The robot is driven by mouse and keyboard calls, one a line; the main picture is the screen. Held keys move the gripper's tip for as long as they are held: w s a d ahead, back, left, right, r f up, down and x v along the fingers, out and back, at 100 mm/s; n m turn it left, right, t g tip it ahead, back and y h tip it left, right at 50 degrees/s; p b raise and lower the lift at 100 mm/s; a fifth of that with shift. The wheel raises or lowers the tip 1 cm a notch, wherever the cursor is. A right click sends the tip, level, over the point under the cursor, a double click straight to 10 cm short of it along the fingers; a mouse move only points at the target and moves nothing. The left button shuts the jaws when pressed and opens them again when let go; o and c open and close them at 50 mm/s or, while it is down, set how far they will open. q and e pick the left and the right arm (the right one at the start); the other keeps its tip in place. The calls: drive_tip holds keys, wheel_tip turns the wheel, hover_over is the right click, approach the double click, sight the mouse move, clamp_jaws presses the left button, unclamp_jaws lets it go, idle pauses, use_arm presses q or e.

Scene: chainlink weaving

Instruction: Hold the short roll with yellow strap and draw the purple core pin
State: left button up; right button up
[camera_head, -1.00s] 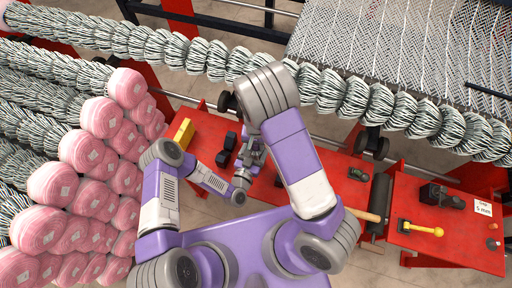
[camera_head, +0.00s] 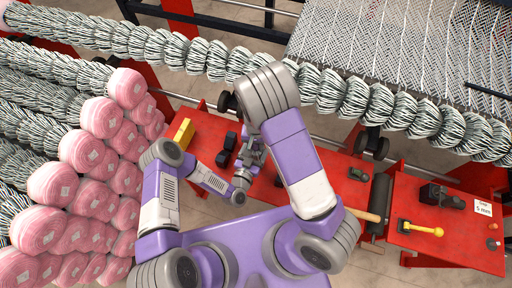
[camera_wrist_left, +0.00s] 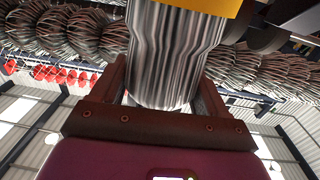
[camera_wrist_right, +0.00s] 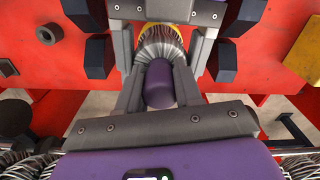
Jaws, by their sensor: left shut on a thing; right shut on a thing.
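The short roll shows in the left wrist view (camera_wrist_left: 172,55) as a black-and-white striped bundle with a yellow strap (camera_wrist_left: 212,5) at its top edge. My left gripper (camera_wrist_left: 165,75) is shut on the roll, one finger on each side. In the right wrist view the roll's end (camera_wrist_right: 160,42) and a yellow strap arc lie beyond the purple core pin (camera_wrist_right: 160,88), which points toward the camera. My right gripper (camera_wrist_right: 160,62) is shut, its fingers on either side of the pin. In the head view, my right gripper (camera_head: 252,152) is above the red bench; the roll is mostly hidden.
The red bench (camera_head: 200,140) holds a yellow block (camera_head: 184,132) and dark blocks (camera_head: 227,147). A red table at the right (camera_head: 440,255) carries a yellow-handled tool (camera_head: 422,229) and a dark device. Pink-ended rolls (camera_head: 85,150) fill the left. Woven mesh (camera_head: 370,45) hangs at the back.

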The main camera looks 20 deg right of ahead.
drive_tip(key=shift+r, duration=0.45)
drive_tip(key=shift+r, duration=1.7)
idle(0.5)
drive_tip(key=shift+r, duration=0.8)
drive_tip(key=shift+r, duration=0.15)
drive_tip(key=shift+r, duration=0.85)
use_arm(q)
drive_tip(key=o, duration=1.4)
drive_tip(key=shift+c, duration=0.2)
